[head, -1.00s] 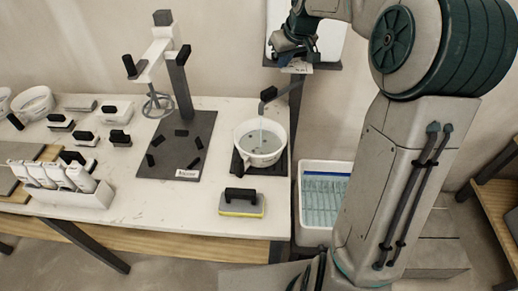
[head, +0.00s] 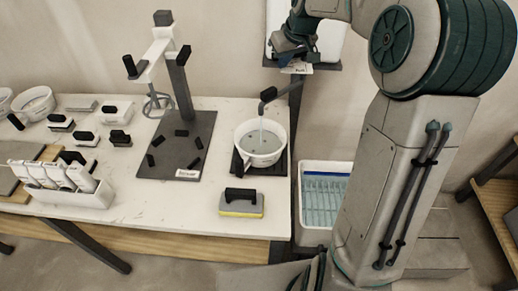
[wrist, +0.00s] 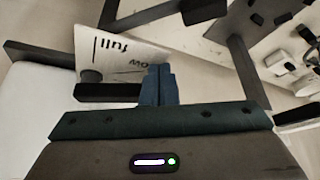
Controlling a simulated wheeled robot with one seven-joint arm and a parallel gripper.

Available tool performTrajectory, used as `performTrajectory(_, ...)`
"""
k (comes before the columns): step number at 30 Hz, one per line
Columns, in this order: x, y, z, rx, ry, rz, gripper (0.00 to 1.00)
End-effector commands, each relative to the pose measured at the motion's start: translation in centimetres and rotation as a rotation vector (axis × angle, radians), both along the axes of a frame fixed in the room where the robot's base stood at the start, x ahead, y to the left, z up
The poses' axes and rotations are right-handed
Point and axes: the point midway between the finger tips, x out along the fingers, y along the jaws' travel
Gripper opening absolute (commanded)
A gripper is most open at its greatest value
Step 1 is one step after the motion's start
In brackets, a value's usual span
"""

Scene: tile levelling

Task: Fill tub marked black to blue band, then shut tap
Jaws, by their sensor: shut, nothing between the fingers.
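A white tub (head: 258,152) stands on a dark pad under the tap (head: 268,94) at the right end of the bench. A thin stream of water runs from the spout into the tub, and greyish water shows inside. I cannot make out a blue band or a black mark on it. My gripper (head: 297,50) is above and behind the tap, by the wall panel. A black bar (wrist: 108,91) lies beside the fingers.
A mixer stand (head: 178,80) rises left of the tub on a dark base plate. A yellow-edged float (head: 241,203) lies in front of the tub. A white bin (head: 312,236) stands right of the bench. Other tubs (head: 37,103) and small tools crowd the left.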

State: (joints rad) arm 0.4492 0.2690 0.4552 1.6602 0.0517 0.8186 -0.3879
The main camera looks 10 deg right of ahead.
Motion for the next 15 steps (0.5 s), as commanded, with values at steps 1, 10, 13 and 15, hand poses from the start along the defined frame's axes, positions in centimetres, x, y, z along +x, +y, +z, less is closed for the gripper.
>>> performTrajectory(1, 0.1, -0.1, -0.3, 0.002, 0.008, 0.001, 0.00)
performTrajectory(10, 1.8, -0.3, -0.1, 0.000, 0.001, 0.001, 0.00)
performTrajectory(13, 2.3, -0.4, 0.0, 0.001, 0.000, 0.000, 0.00)
performTrajectory(15, 2.7, -0.5, 0.0, 0.001, 0.000, 0.000, 0.00)
